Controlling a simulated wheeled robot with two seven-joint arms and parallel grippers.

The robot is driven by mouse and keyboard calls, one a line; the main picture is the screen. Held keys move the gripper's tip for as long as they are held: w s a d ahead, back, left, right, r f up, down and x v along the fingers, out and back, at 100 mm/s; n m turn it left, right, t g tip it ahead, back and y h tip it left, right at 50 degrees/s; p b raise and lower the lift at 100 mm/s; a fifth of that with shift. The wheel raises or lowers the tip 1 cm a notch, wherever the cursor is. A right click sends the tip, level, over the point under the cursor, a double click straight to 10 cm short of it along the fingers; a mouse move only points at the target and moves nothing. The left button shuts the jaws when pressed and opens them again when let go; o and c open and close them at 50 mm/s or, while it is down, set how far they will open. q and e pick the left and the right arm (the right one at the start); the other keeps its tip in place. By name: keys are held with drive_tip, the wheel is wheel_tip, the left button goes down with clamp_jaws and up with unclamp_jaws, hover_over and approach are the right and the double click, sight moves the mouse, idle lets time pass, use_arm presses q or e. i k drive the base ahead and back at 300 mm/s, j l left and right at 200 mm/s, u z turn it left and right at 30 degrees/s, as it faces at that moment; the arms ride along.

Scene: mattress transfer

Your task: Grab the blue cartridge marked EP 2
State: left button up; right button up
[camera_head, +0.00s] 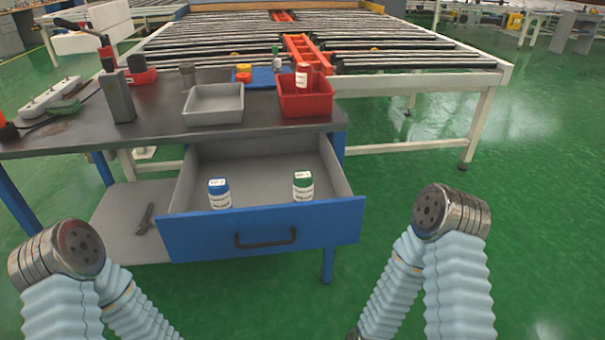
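A small white cartridge with a blue cap and blue lower part (219,194) stands upright at the left front inside the open drawer (200,235). A similar white cartridge with a green cap (303,187) stands upright at the right front of the same drawer. The print on both labels is too small to read, so I cannot confirm the EP 2 mark. My two arms rise from the bottom left and bottom right, and only their bent upper sections show clearly. Neither gripper can be made out; both arms are apart from the drawer and cartridges.
A roller conveyor (420,62) stands behind. Green floor is free at right.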

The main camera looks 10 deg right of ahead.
sight(218, 188)
drive_tip(key=j+z, duration=0.3)
drive_tip(key=j, duration=0.5)
drive_tip(key=k+j+z, duration=0.1)
drive_tip(key=j+z, duration=0.2)
drive_tip(key=j, duration=0.45)
